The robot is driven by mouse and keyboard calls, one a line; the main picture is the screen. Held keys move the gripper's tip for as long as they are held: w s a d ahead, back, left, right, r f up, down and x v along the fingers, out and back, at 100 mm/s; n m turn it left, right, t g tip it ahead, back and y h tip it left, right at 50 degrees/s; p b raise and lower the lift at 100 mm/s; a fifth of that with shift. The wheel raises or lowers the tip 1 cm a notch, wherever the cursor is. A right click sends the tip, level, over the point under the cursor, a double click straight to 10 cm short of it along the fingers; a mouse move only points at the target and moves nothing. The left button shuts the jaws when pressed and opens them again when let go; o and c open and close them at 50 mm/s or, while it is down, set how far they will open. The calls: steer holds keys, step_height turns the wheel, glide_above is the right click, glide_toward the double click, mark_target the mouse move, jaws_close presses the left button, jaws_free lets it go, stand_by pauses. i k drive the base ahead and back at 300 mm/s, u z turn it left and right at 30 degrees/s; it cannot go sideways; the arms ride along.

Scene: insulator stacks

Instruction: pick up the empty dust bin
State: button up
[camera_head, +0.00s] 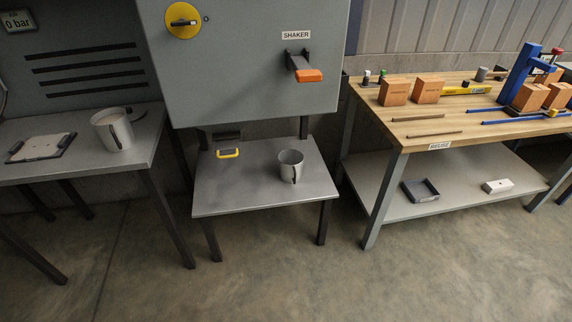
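Two grey, bucket-like bins are in view. The smaller grey bin (291,166) stands upright on the low grey table (235,195) below the shaker cabinet. A dark strip, perhaps a handle, runs down its front, and its visible inside wall looks bare, though its bottom is hidden. The larger light grey bin (107,132) stands upright on the grey bench at the left, also with a dark strip on its front. Its inside looks pale, and I cannot tell whether it holds anything. No label marks either as the dust bin. My gripper is not in view.
A yellow handle (228,153) is at the low table's back left. The shaker cabinet (245,70) overhangs that table's back. A pale plate (40,147) lies on the left bench. The wooden workbench (400,132) at right holds orange-brown blocks and tools. The concrete floor in front is clear.

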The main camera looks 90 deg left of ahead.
mark_target(291, 162)
steer(key=u, duration=0.3)
steer(key=i, duration=0.15)
steer(key=u, duration=2.7)
steer(key=i, duration=1.3)
steer(key=z, duration=0.3)
